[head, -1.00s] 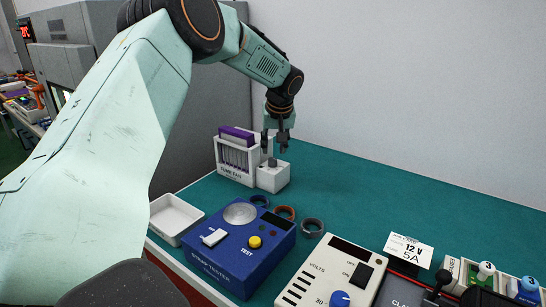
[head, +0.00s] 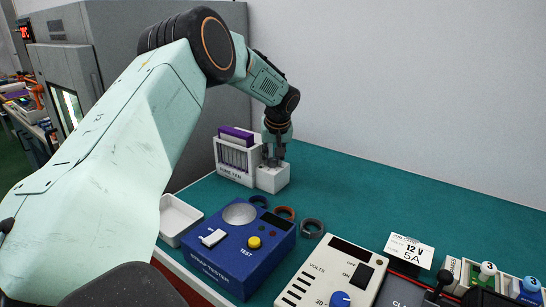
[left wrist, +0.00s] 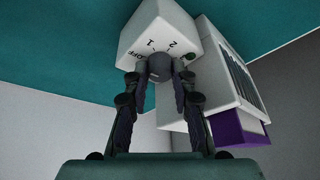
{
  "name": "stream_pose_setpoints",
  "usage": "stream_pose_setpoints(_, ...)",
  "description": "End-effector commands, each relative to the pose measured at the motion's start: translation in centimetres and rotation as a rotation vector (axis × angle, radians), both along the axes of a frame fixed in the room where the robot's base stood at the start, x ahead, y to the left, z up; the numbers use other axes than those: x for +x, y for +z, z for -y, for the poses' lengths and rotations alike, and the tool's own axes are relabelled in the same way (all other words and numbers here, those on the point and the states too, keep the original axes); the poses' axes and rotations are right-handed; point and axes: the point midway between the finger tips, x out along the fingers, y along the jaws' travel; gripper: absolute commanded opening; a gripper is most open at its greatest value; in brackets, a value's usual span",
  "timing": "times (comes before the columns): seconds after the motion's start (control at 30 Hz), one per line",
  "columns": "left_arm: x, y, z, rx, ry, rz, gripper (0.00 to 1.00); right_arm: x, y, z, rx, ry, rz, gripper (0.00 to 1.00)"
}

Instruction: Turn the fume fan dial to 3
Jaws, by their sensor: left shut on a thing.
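The fume fan (head: 233,176) is a white box with dark slats and a purple filter on top, at the back of the teal bench. Its small white control box (head: 272,180) stands at its right side. In the left wrist view the control box (left wrist: 150,28) shows the marks OFF, 1 and 2; a mark for 3 is hidden. The dark round dial (left wrist: 160,67) sits between the fingers of my left gripper (left wrist: 161,75), which is shut on it. In the head view my left gripper (head: 274,160) hides the dial. My right gripper is not in view.
A blue strap tester (head: 238,250), a white tray (head: 178,219) and several wrist straps (head: 311,229) lie in front. A white power supply (head: 332,270) and a 12 V card (head: 409,250) are at the right. The bench's back right is clear.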

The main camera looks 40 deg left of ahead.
Motion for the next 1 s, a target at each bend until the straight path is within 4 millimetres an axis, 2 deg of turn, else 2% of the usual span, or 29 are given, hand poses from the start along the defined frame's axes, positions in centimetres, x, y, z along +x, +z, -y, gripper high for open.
stream_pose_setpoints(0.1, 0.0, 0.0, 0.0, 0.0, 0.0, 0.0, 0.0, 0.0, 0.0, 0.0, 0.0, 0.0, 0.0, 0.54)
stream_pose_setpoints(0.37, 0.0, 0.1, 0.0, 0.0, -0.01, 0.0, 0.0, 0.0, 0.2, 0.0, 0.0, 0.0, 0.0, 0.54)
stream_pose_setpoints(0.53, -0.1, 0.2, -0.1, -0.001, -0.063, -0.001, 0.0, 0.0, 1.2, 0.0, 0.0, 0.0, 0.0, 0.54)
stream_pose_setpoints(1.0, -0.2, 0.4, -0.3, -0.001, -0.443, 0.002, 0.0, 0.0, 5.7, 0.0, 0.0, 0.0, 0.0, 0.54)
